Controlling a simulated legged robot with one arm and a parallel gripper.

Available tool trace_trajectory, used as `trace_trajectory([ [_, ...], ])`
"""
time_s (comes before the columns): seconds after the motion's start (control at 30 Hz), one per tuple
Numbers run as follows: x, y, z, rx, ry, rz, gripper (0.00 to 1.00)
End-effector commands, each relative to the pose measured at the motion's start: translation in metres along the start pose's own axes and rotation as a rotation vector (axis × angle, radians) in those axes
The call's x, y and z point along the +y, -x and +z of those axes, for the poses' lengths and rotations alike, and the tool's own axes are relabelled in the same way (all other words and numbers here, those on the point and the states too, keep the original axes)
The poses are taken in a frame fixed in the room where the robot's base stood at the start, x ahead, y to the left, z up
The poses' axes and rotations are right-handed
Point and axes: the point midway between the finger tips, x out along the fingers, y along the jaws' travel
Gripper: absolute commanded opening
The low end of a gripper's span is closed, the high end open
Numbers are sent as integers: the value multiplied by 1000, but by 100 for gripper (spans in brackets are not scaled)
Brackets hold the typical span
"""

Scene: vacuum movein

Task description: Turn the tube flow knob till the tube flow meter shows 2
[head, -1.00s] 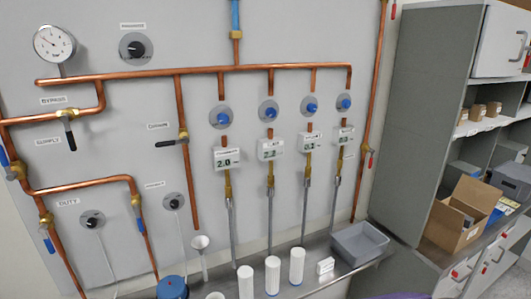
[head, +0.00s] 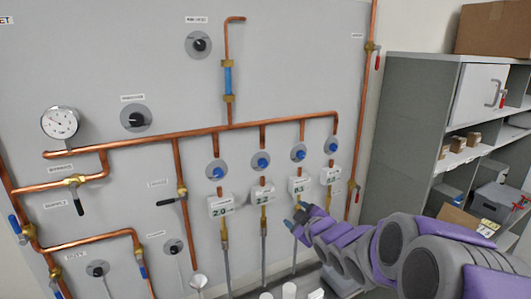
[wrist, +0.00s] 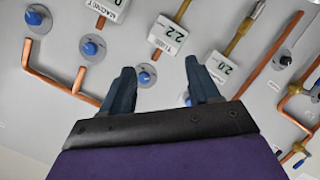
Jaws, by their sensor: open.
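Several blue flow knobs with white digital meters line the grey wall panel. In the wrist view the middle meter (wrist: 168,40) reads 2.2; its tiny label may say tube, but I cannot be sure. A blue knob (wrist: 146,75) lies beside that meter and shows between my open, empty fingers. In the head view the 2.2 meter (head: 263,193) sits under its blue knob (head: 262,161). My gripper (head: 301,209) is in front of the panel, below the third meter (head: 299,185). In the wrist view, my gripper (wrist: 160,66) appears apart from the knob.
Copper pipes (head: 190,138) run across the panel, with a round gauge (head: 60,123) at left. White cylinders (head: 289,290) stand below. A grey shelf unit (head: 405,130) with boxes is at right. A neighbouring meter (head: 220,206) reads 2.0.

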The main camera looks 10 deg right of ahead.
Motion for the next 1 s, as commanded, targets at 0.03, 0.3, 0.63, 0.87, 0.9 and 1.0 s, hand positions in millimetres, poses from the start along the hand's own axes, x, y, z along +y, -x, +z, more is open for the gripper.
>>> trace_trajectory([
  [0.03, 17, -4, -14, 64, 24, 22, 61],
  [0.3, 49, -11, -52, 295, 117, 106, 61],
  [0.63, 51, -39, -65, 317, 123, 110, 61],
  [0.87, 56, -78, -78, 318, 125, 112, 61],
  [0.9, 56, -84, -81, 318, 124, 112, 61],
  [1.0, 57, -100, -84, 314, 123, 110, 61],
])
